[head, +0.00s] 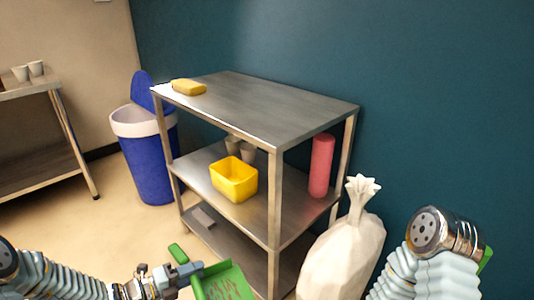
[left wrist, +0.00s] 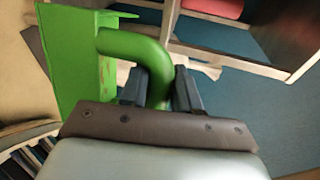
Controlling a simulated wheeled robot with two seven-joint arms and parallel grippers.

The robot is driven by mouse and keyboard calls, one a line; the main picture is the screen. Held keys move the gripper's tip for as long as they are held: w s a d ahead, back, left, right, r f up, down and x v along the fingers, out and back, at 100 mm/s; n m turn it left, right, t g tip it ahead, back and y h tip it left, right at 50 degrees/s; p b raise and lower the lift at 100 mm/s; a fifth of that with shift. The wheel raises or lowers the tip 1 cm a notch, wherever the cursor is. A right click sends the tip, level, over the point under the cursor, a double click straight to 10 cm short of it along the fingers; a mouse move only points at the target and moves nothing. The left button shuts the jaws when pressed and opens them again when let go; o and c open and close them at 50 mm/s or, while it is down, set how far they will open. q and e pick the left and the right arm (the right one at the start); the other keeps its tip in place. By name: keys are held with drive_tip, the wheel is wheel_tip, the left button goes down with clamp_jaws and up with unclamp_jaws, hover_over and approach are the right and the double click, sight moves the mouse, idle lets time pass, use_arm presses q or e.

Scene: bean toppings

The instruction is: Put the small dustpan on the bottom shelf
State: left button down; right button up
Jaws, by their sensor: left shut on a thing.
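A small green dustpan (head: 228,284) with reddish marks on its pan is at the bottom of the head view, in front of the metal shelf unit. My left gripper (head: 186,270) is shut on its handle. In the left wrist view the two dark fingers (left wrist: 160,92) close around the curved green handle, and the dustpan's flat pan (left wrist: 72,60) is to the left. The bottom shelf (head: 238,256) is low in the unit, behind the dustpan and partly hidden by the shelf above. My right arm shows at the lower right, but its gripper is out of view.
A small grey object (head: 203,216) lies on the bottom shelf's left end. The middle shelf holds a yellow bin (head: 234,180), cups and a red cylinder (head: 321,166). A yellow sponge (head: 189,87) is on top. A tied sack (head: 342,250) stands right; a blue trash can (head: 150,160) left.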

use_arm(q)
drive_tip(key=shift+w+d+r+n+t+y, duration=0.15)
drive_tip(key=shift+d+r+n+t+y, duration=0.3)
drive_tip(key=shift+n+t+y, duration=0.35)
drive_tip(key=shift+a+n+t+y, duration=0.1)
drive_tip(key=shift+n+t+y, duration=0.4)
drive_tip(key=shift+n, duration=0.1)
drive_tip(key=shift+s+a+f+n+t+y, duration=0.1)
drive_tip(key=shift+a+f+n+t+y, duration=0.15)
drive_tip(key=shift+n+t+y, duration=0.25)
drive_tip(key=shift+s+a+f+n+t+y, duration=0.1)
drive_tip(key=shift+a+f+n+t+y, duration=0.15)
drive_tip(key=shift+n+y, duration=0.35)
drive_tip(key=shift+w+d+f, duration=0.1)
idle(0.4)
